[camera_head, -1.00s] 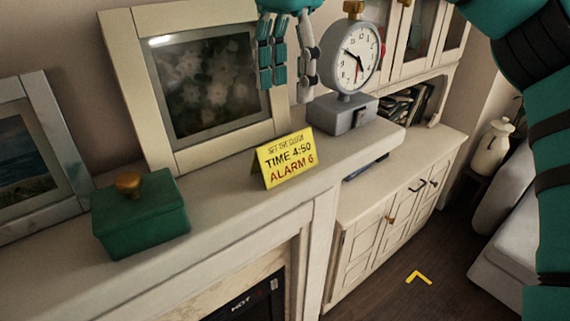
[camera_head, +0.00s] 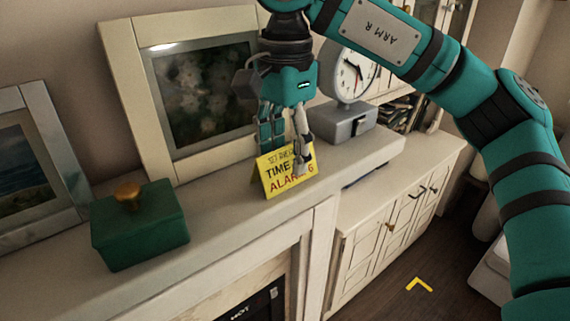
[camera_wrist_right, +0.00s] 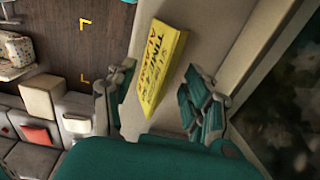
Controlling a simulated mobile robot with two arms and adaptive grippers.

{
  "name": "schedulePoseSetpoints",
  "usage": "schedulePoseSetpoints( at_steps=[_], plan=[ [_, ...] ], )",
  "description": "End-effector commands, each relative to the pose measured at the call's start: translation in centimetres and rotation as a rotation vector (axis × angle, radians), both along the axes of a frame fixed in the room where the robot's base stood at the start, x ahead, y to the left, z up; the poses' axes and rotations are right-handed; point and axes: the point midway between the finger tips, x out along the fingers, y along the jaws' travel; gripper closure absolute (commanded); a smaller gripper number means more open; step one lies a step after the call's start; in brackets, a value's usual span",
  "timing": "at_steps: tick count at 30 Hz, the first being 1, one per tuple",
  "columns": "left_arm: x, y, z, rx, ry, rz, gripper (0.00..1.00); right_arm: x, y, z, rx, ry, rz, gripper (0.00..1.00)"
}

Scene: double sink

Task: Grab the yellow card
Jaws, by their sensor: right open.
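The yellow card (camera_head: 284,178) stands folded like a tent on the pale mantel shelf, with dark and red print on its front. My right gripper (camera_head: 287,160) is open and points down at the card, its fingers overlapping the card's upper and right parts in the head view. In the right wrist view the card (camera_wrist_right: 158,65) lies beyond the open fingertips of my right gripper (camera_wrist_right: 155,98), roughly between them. I cannot tell whether a finger touches the card. My left gripper is not in view.
A grey clock (camera_head: 350,120) stands right of the card, partly hidden by my right arm. A green box (camera_head: 140,228) with a brass knob is on the left of the shelf (camera_head: 225,200). A framed picture (camera_head: 130,75) leans on the wall behind.

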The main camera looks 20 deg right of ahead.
Motion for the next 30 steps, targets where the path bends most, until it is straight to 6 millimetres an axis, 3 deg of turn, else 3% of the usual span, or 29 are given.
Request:
schedulePoseSetpoints(
  at_steps=[3, 12, 23, 30],
  plan=[
    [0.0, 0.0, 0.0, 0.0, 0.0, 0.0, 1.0, 0.0, 0.0, 0.0, 0.0, 0.0, 0.0, 0.51],
    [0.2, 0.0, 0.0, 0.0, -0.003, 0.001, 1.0, 0.0, 0.0, 0.0, 0.0, 0.001, 0.001, 0.86],
    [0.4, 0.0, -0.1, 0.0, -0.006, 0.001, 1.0, 0.0, 0.0, 0.2, 0.0, 0.0, 0.001, 0.87],
    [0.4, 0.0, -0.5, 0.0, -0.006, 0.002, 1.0, 0.0, 0.0, 1.9, 0.0, -0.002, 0.0, 0.87]
  ],
)
